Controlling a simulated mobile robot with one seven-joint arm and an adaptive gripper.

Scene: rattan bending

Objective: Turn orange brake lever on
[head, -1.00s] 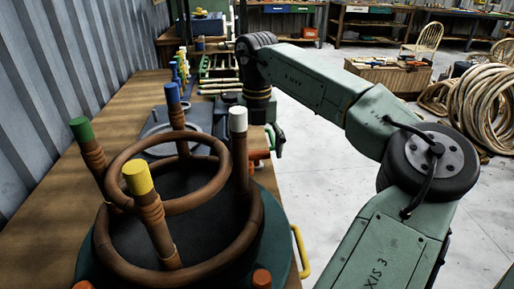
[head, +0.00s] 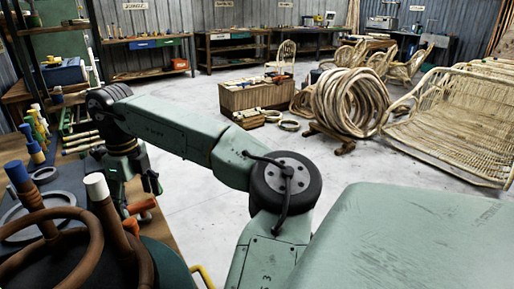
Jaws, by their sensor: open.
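The orange brake lever (head: 142,206) shows as a short orange-red bar beside the bench's right edge, to the right of the white-topped peg. A second orange part (head: 131,226) shows just below it; I cannot tell how the two join. My gripper (head: 135,190) points down from the end of my green arm, just above and around the level of the lever. Its jaws are open, with one dark finger at the right, close to the lever. Contact cannot be made out. The lever's mount is partly hidden by the peg and the gripper.
A round bending former with brown rattan rings (head: 75,250) and coloured pegs stands near left. A yellow handle (head: 203,277) sticks out at its right. Rattan coils (head: 350,103), a wooden chest (head: 250,95) and a rattan bench (head: 450,125) stand beyond clear floor.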

